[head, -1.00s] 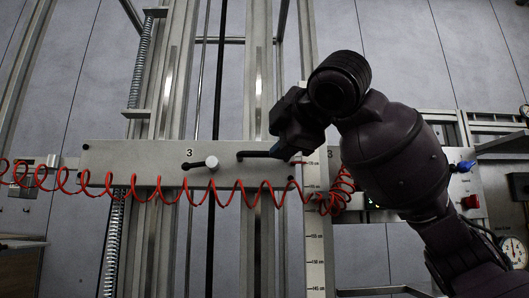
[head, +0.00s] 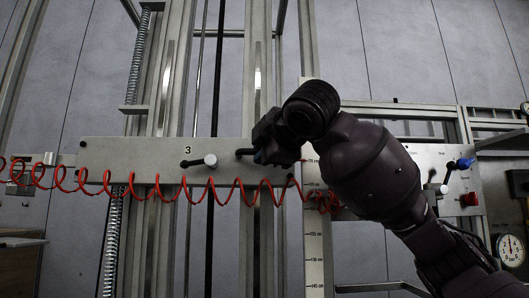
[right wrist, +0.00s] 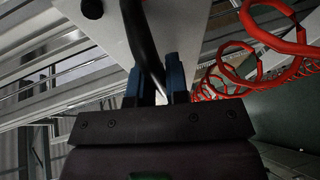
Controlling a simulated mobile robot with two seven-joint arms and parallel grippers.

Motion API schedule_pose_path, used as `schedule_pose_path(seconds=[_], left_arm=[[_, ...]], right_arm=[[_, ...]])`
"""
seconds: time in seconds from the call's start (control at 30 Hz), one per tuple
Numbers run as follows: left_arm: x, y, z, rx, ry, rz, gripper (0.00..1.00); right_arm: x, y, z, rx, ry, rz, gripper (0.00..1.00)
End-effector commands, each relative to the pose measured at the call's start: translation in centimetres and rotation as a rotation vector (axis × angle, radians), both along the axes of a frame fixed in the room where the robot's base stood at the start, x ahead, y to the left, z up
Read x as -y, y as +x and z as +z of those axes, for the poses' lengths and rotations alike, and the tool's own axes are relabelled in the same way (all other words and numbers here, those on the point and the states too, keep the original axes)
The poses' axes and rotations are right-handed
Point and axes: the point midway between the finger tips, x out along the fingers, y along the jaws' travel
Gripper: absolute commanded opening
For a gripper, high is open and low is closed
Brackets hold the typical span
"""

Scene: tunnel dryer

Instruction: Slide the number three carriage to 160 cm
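The number three carriage is a pale grey plate (head: 130,152) marked "3" across vertical rails, with a white-tipped lever (head: 208,160) and a black bar handle (head: 243,152). My right gripper (head: 264,153) is at the handle's right end. In the right wrist view the blue fingertips of my right gripper (right wrist: 154,82) stand on either side of the black handle (right wrist: 143,42), with narrow light gaps between; firm contact is not visible. The scale (head: 314,245) reads 145 to 155 cm low down; higher marks are small or partly hidden. My left gripper is not in view.
A coiled red hose (head: 110,187) hangs across the plate's front and also shows near the fingers in the right wrist view (right wrist: 262,50).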

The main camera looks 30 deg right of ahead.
Motion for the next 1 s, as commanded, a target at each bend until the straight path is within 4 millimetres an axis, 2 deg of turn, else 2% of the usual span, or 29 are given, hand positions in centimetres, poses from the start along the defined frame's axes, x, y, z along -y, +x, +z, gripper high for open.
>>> schedule_pose_path(seconds=[0.03,0.1,0.33,0.43,0.57,0.8,0.9,1.0], left_arm=[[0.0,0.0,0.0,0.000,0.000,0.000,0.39],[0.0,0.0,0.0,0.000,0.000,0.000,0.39],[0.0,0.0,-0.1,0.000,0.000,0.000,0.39],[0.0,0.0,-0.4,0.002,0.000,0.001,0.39],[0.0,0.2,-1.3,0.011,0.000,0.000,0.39],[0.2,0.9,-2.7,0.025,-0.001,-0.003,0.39],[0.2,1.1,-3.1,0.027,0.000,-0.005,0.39],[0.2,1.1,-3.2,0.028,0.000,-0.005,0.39]], right_arm=[[0.0,0.0,0.0,0.000,0.000,0.000,0.07],[0.0,0.0,0.0,0.000,0.000,0.000,0.00],[0.0,0.0,-0.1,-0.001,0.000,0.000,0.00],[0.0,0.0,-0.9,-0.002,-0.001,0.000,0.00],[0.0,0.0,-3.2,-0.004,-0.002,0.001,0.00],[0.0,0.1,-8.6,-0.009,-0.003,-0.001,0.00],[0.0,0.1,-10.0,-0.008,-0.003,0.000,0.00],[-0.1,0.0,-10.7,-0.006,-0.003,0.001,0.00]])
